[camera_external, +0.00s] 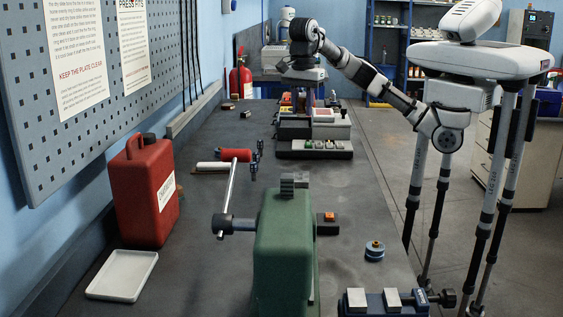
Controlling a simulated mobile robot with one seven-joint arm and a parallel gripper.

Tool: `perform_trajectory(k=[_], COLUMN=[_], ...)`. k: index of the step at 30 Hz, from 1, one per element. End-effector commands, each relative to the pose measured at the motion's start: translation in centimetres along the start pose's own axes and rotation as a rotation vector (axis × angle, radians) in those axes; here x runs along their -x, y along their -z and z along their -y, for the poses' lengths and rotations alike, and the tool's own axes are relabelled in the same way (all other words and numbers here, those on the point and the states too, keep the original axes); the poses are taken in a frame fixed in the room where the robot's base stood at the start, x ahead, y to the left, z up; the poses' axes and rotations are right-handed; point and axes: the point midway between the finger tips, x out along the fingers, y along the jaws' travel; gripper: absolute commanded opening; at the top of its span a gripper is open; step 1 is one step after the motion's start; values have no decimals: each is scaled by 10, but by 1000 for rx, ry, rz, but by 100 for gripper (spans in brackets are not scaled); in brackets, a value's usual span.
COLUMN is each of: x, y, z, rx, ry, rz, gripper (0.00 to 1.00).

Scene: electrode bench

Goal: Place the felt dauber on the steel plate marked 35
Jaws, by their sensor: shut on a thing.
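My gripper (309,100) is at the far part of the bench, pointing down over the press-like apparatus there. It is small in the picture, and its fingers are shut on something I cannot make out. I cannot pick out the felt dauber for certain. No number 35 is readable, so I cannot tell which surface is the marked steel plate.
The bench (200,215) is clear at left centre.

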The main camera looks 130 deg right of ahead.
Motion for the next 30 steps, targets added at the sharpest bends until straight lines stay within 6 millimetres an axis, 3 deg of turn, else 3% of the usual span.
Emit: perform_trajectory(k=[1,12,30], x=[-16,-110,-180], y=[1,0,0], z=[0,-1,-1], rx=[3,0,-1], ry=[-4,-4,-3], rz=[-2,-1,1], gripper=[6,6,6])
